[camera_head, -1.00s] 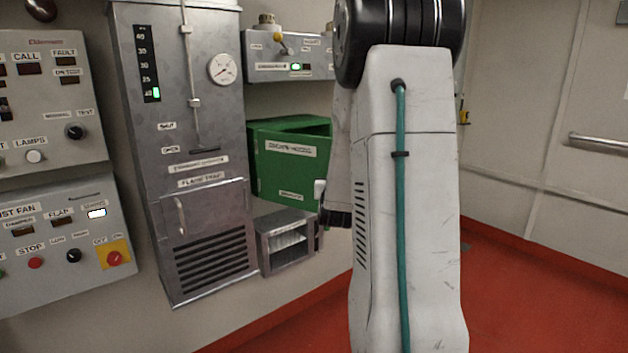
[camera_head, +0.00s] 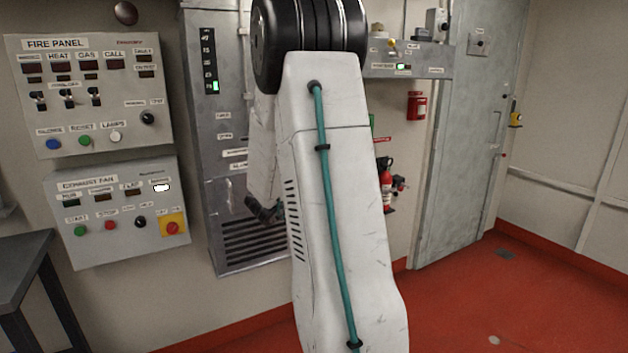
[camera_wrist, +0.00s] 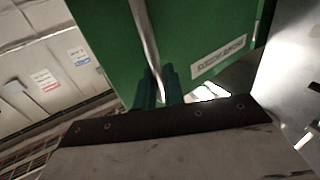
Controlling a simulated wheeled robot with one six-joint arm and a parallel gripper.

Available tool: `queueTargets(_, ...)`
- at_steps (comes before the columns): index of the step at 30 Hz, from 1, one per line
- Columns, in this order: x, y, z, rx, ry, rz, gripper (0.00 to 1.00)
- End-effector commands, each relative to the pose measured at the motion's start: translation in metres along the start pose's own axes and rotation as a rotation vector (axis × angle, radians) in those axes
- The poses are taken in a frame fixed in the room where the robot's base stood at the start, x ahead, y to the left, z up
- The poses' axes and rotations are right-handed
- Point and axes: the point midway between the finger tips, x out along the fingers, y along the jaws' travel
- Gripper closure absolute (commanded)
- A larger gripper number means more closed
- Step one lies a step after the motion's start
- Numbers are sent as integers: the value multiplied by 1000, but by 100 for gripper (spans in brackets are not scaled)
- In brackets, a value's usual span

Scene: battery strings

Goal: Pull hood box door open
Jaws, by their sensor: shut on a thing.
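In the wrist view, the two dark teal fingers of my gripper (camera_wrist: 158,86) are shut on a thin grey metal handle (camera_wrist: 145,35). The handle runs along a green panel with a white label, which I take for the hood box door (camera_wrist: 200,35). How far this door stands open cannot be told. In the head view, the green hood box is almost wholly hidden behind my arm, with only a thin green strip (camera_head: 372,121) showing at its right edge. My gripper's fingertips are hidden there too.
A grey cabinet with vents (camera_head: 215,240) stands left of my arm. A fire panel (camera_head: 90,90) and an exhaust fan panel (camera_head: 120,215) hang further left. A dark table (camera_head: 25,265) is at the left edge. Red extinguishers (camera_head: 385,178) hang right of my arm. Red floor (camera_head: 500,300) at right is clear.

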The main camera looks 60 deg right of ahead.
Motion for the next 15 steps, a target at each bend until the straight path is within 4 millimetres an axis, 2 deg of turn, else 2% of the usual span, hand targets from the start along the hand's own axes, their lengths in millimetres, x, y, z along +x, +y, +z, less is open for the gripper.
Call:
queueTargets(12, 2, -4, -4, 6, 7, -5, 100)
queueTargets(13, 2, -4, -4, 6, 7, -5, 87)
queueTargets(15, 1, -4, -4, 6, 7, -4, 73)
